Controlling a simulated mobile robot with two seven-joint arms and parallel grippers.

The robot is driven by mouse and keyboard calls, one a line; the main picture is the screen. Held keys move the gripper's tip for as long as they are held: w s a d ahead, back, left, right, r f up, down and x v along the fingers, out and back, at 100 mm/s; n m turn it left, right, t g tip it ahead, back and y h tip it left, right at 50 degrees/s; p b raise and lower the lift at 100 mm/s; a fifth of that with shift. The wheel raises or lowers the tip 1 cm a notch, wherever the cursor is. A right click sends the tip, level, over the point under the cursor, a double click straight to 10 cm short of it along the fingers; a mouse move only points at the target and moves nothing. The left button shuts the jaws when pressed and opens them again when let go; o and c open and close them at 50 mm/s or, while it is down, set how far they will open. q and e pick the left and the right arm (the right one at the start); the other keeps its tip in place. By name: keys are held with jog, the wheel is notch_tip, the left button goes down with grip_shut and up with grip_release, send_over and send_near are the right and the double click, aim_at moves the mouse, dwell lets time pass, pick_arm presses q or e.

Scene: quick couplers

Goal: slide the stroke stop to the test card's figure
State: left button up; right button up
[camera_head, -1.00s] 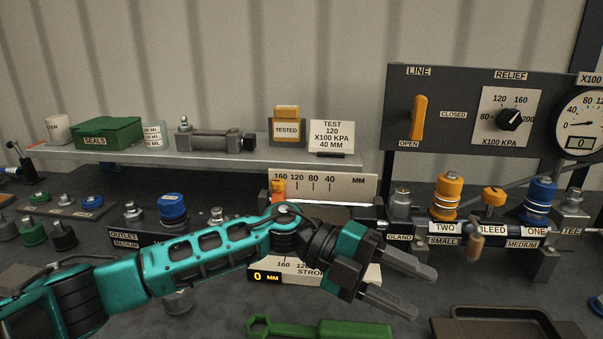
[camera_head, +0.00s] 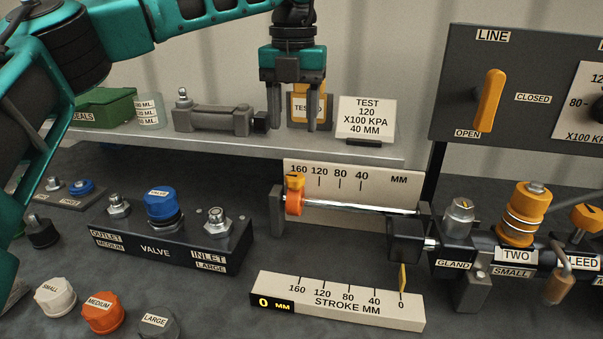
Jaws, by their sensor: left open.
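The orange stroke stop (camera_head: 294,203) sits on a bright rod (camera_head: 362,208) at its left end, by the 160 mark of the upright scale plate (camera_head: 385,192). The test card (camera_head: 367,115) on the shelf reads 120 X100 KPA and 40 MM. My left gripper (camera_head: 292,122) points down with its two fingers apart and empty. In the picture it is above the stop, in front of the orange TESTED container (camera_head: 303,84), which it partly hides. My right gripper is not in view.
A stroke ruler (camera_head: 345,303) with a 0 MM display lies in front; its yellow pointer (camera_head: 402,278) is at 0. A valve block (camera_head: 170,243) stands left of the rod. The LINE panel (camera_head: 465,80) and couplers (camera_head: 522,218) are at right.

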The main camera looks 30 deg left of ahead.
aim_at(295, 176)
pick_arm(q)
notch_tip(295, 176, down, 12)
jog(key=shift+s+f+b, duration=0.1)
jog(key=shift+b, duration=0.5)
jog(key=shift+c, duration=0.4)
grip_shut()
jog(key=shift+d, duration=0.1)
